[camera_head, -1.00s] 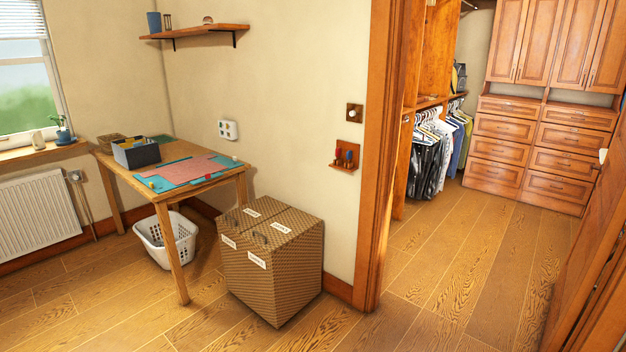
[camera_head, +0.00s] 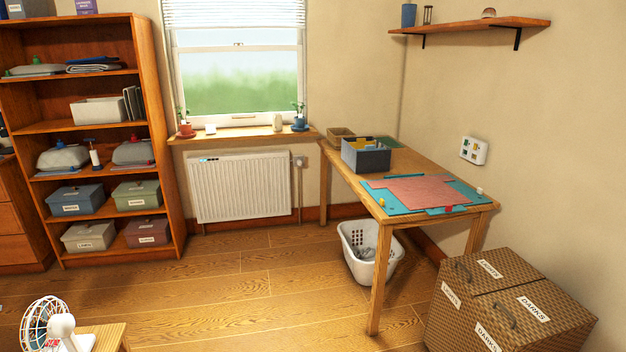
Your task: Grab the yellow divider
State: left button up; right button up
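A grey open box (camera_head: 366,156) stands on the far part of the wooden table (camera_head: 410,160). Yellow pieces (camera_head: 362,143) show at its top; they look like upright dividers, but they are too small to tell apart for sure. Neither of my grippers is in view.
A red sheet on a teal mat (camera_head: 395,206) covers the table's near part. A white basket (camera_head: 370,250) stands under the table, and a wicker hamper (camera_head: 510,300) at right front. A fan (camera_head: 45,322) is at lower left. The middle floor is clear.

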aim_at(361, 143)
jog(key=i+j+u, duration=0.25)
jog(key=i, duration=0.45)
jog(key=i+u, duration=0.25)
jog(key=i, duration=1.85)
jog(key=i+z, duration=0.15)
jog(key=i, duration=0.35)
jog(key=i+j+z, duration=0.15)
jog(key=i, duration=0.3)
jog(key=i+j+z, duration=0.2)
jog(key=i, duration=0.25)
jog(key=i+j+z, duration=0.35)
jog(key=i+z, duration=0.15)
jog(key=i+j+z, duration=0.85)
jog(key=j+z, duration=0.15)
jog(key=j, duration=0.25)
